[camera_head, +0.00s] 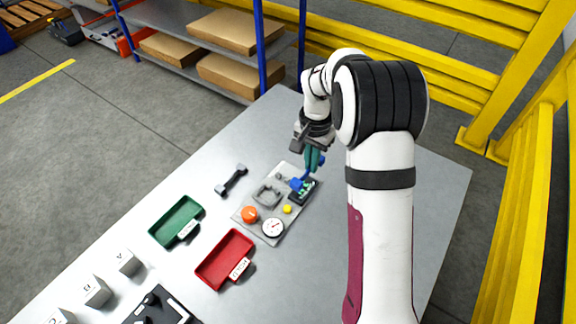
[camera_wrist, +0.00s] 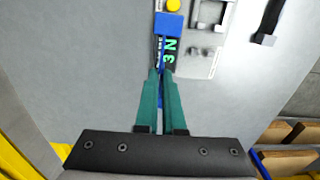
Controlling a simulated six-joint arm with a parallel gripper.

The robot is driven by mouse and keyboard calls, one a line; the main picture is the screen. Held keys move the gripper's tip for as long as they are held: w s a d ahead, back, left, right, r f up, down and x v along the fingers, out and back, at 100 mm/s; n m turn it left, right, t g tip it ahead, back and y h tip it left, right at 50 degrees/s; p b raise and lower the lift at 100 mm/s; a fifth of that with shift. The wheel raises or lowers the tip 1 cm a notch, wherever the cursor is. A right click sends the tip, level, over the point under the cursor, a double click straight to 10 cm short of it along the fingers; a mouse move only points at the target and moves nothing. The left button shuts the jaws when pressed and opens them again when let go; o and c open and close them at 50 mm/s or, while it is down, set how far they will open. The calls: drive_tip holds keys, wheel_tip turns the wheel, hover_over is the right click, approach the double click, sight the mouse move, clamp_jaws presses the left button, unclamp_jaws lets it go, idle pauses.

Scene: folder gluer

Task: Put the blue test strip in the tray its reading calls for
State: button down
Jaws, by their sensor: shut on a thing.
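My gripper (camera_head: 311,168) has teal fingers, seen in the wrist view (camera_wrist: 164,76) closed on the thin blue test strip (camera_wrist: 161,85). A wider blue block (camera_wrist: 168,25) lies at the strip's far end, over part of a black display (camera_wrist: 171,55) with green characters; a 3 and an N show, the rest is hidden. In the head view the blue piece (camera_head: 297,184) is at the display (camera_head: 304,193) on a grey fixture plate (camera_head: 283,232). A green tray (camera_head: 170,219) and a red tray (camera_head: 220,257) stand left of the plate; their labels are too small to read.
The plate carries an orange knob (camera_head: 250,214), a white dial (camera_head: 273,228), a yellow button (camera_head: 287,209) and a grey bracket (camera_head: 267,194). A dark dumbbell-shaped bar (camera_head: 231,180) lies beyond the green tray. Grey blocks (camera_head: 96,291) and a black device (camera_head: 160,308) stand front left.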

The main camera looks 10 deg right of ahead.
drive_tip(key=s+d+r, duration=0.1)
drive_tip(key=d+r, duration=0.1)
hover_over(228, 256)
drive_tip(key=shift+n, duration=0.3)
wheel_tip(228, 256, down, 5)
drive_tip(key=shift+s+f, duration=0.1)
drive_tip(key=shift+f, duration=3)
drive_tip(key=c, duration=0.9)
unclamp_jaws()
drive_tip(key=shift+c, duration=0.2)
